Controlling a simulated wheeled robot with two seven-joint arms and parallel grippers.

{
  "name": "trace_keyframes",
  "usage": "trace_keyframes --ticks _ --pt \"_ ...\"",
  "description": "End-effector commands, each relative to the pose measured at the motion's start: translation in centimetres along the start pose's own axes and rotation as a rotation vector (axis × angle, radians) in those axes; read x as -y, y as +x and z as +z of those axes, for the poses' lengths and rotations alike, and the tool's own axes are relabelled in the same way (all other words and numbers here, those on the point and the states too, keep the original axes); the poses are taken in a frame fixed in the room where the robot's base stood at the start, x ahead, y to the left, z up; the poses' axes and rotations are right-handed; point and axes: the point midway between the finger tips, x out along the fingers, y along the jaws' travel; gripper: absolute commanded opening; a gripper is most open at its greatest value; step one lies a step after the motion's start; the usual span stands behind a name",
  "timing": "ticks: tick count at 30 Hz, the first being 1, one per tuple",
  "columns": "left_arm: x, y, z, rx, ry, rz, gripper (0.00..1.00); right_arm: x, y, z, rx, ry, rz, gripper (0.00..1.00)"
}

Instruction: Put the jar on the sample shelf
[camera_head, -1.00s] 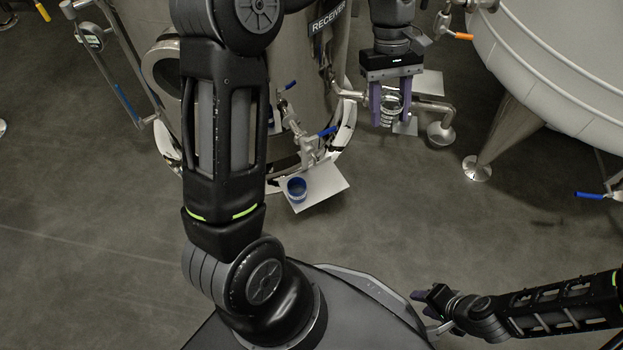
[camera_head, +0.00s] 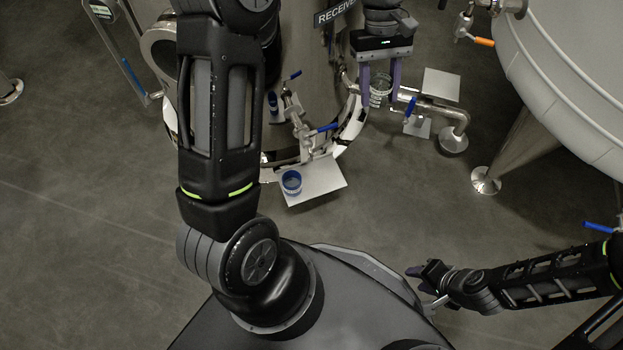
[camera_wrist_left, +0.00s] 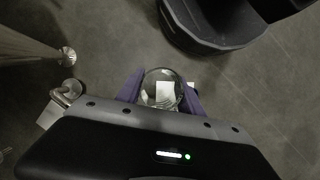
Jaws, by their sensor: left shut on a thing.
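My left gripper (camera_head: 381,88) is shut on a clear glass jar (camera_head: 379,90), held upright between its purple fingers near the receiver tank's right side. The jar (camera_wrist_left: 161,88) also shows in the left wrist view between the fingers, and I see a white patch through it. I cannot tell which is the sample shelf. My right gripper (camera_head: 422,275) is low at the right, with its fingers unclear.
The steel receiver tank (camera_head: 312,75) stands behind, with blue-handled valves (camera_head: 322,128) at its front. A pipe with a blue handle (camera_head: 411,108) runs beside the jar. A large pale tank (camera_head: 570,70) stands at the right. The floor between is clear.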

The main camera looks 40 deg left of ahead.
Motion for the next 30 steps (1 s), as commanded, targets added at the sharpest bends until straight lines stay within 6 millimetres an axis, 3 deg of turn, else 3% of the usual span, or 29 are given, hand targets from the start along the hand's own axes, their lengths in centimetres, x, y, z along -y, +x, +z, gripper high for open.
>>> trace_keyframes --ticks 5,8,12,18,21,24,30 --pt "-1.2 6.0 -3.8 0.009 0.230 -0.101 0.00 -0.4 1.1 -0.1 -0.005 0.001 0.000 0.36" --pt "-2.1 10.9 -6.7 0.010 0.443 -0.190 0.00 -0.6 1.9 -0.2 -0.009 0.001 0.000 0.36" --pt "-3.2 19.2 -10.7 0.010 0.819 -0.345 0.00 -1.0 3.1 -0.3 -0.015 0.002 0.000 0.36" --pt "-4.1 30.1 -14.3 0.008 1.329 -0.552 0.00 -1.4 4.4 -0.5 -0.022 0.003 0.000 0.36" --pt "-4.3 33.6 -15.1 0.007 1.503 -0.624 0.00 -1.4 4.8 -0.5 -0.024 0.003 0.000 0.36" --pt "-4.4 35.6 -15.5 0.003 1.607 -0.666 0.00 -1.5 4.9 -0.6 -0.025 0.003 0.000 0.36" --pt "-4.4 36.4 -15.7 0.000 1.653 -0.684 0.00 -1.5 4.9 -0.6 -0.027 0.003 0.000 0.36"
